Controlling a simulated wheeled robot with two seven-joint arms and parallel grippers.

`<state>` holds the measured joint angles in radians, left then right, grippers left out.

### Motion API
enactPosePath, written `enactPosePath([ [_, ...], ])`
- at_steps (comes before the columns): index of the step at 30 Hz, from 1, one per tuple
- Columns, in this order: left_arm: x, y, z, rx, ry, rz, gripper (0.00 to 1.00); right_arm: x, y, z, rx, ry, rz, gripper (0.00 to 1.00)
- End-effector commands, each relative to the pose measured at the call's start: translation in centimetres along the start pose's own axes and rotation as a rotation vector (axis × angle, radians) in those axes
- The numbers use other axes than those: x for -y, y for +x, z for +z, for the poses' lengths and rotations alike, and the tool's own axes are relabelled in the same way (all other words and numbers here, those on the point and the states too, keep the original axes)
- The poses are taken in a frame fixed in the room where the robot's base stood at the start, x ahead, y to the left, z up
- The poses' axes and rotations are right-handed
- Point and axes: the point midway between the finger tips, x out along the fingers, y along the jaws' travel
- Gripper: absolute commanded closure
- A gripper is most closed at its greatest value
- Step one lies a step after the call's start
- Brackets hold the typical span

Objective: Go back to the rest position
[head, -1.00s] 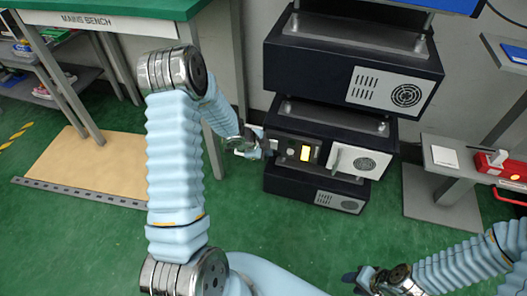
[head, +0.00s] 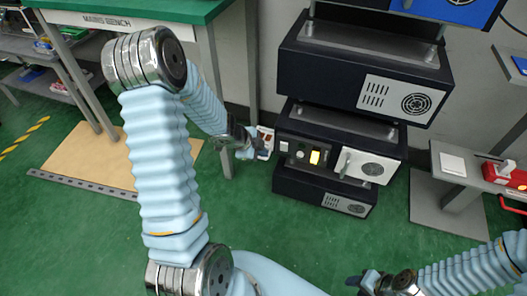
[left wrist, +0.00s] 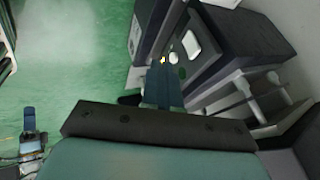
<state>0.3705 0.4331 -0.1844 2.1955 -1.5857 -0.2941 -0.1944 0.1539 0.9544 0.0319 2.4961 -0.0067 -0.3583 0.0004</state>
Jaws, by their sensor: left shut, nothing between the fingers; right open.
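My left gripper (head: 252,145) hangs at the end of the left arm, to the left of the dark cabinet's front panel and apart from it. In the left wrist view its two fingers (left wrist: 162,88) are together with nothing between them. The front panel (head: 308,153) has a lit yellow square and a round knob, and a white upright handle (head: 345,162) stands to the right of it. My right gripper (head: 368,282) is low at the right, dark and open, with nothing seen in it.
Dark stacked cabinets (head: 360,62) stand against the wall. A white-sided box (head: 266,138) is close beside the left gripper. The mains bench (head: 120,22) is at the upper left. A grey stand (head: 440,150) holds a red item (head: 515,178). Green floor is clear in front.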

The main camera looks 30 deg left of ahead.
Motion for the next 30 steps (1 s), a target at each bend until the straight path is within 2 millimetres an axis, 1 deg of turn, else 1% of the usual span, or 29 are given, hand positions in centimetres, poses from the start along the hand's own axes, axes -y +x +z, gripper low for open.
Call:
enactPosePath([
  [11, 0.0, 0.1, 0.0, -0.001, -0.003, 0.001, 1.00, 0.0, 0.0, 0.0, 0.000, 0.000, 0.000, 0.57],
  [14, -1.0, 1.0, -0.9, -0.015, -0.061, 0.019, 1.00, 0.0, 0.0, 0.0, 0.000, 0.000, 0.000, 0.57],
  [17, -3.9, 3.4, -3.4, -0.044, -0.238, 0.072, 1.00, 0.0, 0.0, 0.0, 0.000, 0.000, 0.000, 0.57],
  [18, -5.7, 4.5, -4.6, -0.050, -0.343, 0.104, 1.00, 0.0, 0.0, 0.0, 0.000, 0.000, 0.000, 0.57],
  [20, -8.8, 6.2, -6.6, -0.045, -0.520, 0.160, 1.00, 0.0, 0.0, 0.0, 0.000, 0.000, 0.000, 0.57],
  [21, -11.1, 7.2, -7.7, -0.028, -0.644, 0.200, 1.00, 0.0, 0.0, 0.0, 0.000, 0.000, 0.000, 0.57],
  [22, -12.9, 7.8, -8.5, -0.008, -0.734, 0.228, 1.00, 0.0, 0.0, 0.0, 0.000, 0.000, 0.000, 0.57],
  [23, -14.7, 8.3, -9.2, 0.018, -0.822, 0.255, 1.00, 0.0, 0.0, 0.0, 0.000, 0.000, 0.000, 0.57],
  [24, -17.0, 8.8, -9.9, 0.058, -0.933, 0.287, 1.00, 0.0, 0.0, 0.0, 0.000, 0.000, 0.000, 0.57],
  [26, -20.3, 9.1, -10.7, 0.130, -1.081, 0.327, 1.00, 0.0, 0.0, 0.0, 0.000, 0.000, 0.000, 0.57],
  [27, -22.2, 9.2, -11.0, 0.181, -1.166, 0.344, 1.00, 0.0, 0.0, 0.0, 0.000, 0.000, 0.000, 0.57],
  [30, -26.1, 9.0, -11.4, 0.296, -1.324, 0.370, 1.00, 0.0, 0.0, 0.0, 0.000, 0.000, 0.000, 0.57],
])
